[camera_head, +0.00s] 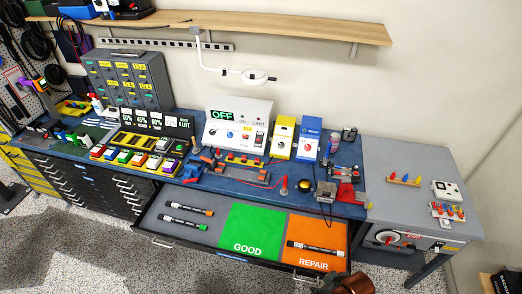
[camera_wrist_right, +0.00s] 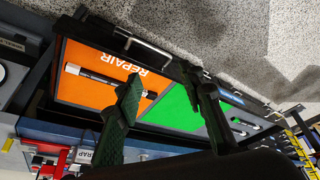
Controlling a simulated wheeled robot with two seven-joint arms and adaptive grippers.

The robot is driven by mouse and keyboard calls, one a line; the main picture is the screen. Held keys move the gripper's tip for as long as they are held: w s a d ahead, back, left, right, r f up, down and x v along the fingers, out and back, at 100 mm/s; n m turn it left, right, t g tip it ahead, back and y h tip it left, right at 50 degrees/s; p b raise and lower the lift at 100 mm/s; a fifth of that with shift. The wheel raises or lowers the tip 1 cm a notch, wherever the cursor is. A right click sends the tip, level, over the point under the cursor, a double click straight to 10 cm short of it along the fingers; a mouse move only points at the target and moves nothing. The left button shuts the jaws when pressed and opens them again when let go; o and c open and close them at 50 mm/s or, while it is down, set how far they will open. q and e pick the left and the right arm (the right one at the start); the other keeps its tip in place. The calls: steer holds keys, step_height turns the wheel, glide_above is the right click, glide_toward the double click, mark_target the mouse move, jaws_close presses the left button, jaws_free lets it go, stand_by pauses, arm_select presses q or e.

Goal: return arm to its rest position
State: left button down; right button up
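My right arm shows at the bottom edge of the head view, with its dark gripper (camera_head: 328,281) just in front of the open drawer (camera_head: 150,222), by the orange REPAIR area (camera_head: 330,228). In the right wrist view the two dark green fingers of the right gripper (camera_wrist_right: 168,80) stand well apart with nothing between them. A black-and-white rod (camera_head: 316,248) lies on the orange REPAIR area; it also shows in the wrist view (camera_wrist_right: 105,79) behind the fingers. The green GOOD area (camera_head: 250,225) is bare. My left gripper is not in view.
Two rods (camera_head: 188,208) (camera_head: 183,221) lie in the drawer's grey left part. The blue bench (camera_head: 235,195) above is crowded with instruments, including a white box reading OFF (camera_head: 238,125). A grey side table (camera_head: 400,160) stands right. Speckled floor (camera_head: 90,255) is open in front.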

steer(key=s+d+r+m+h, duration=0.3)
steer(key=s+d+m, duration=0.4)
steer(key=s+d, duration=0.5)
step_height(320, 180, down, 37)
steer(key=n+g+b, duration=0.1)
steer(key=b, duration=0.6)
steer(key=s+f+g+b, duration=0.1)
steer(key=s+f+b, duration=0.4)
steer(key=s+f, duration=1.5)
step_height(320, 180, down, 3)
steer(key=shift+a+f+n+g+y, duration=0.1)
steer(key=shift+a+n+g+y, duration=0.2)
steer(key=shift+a+g, duration=0.1)
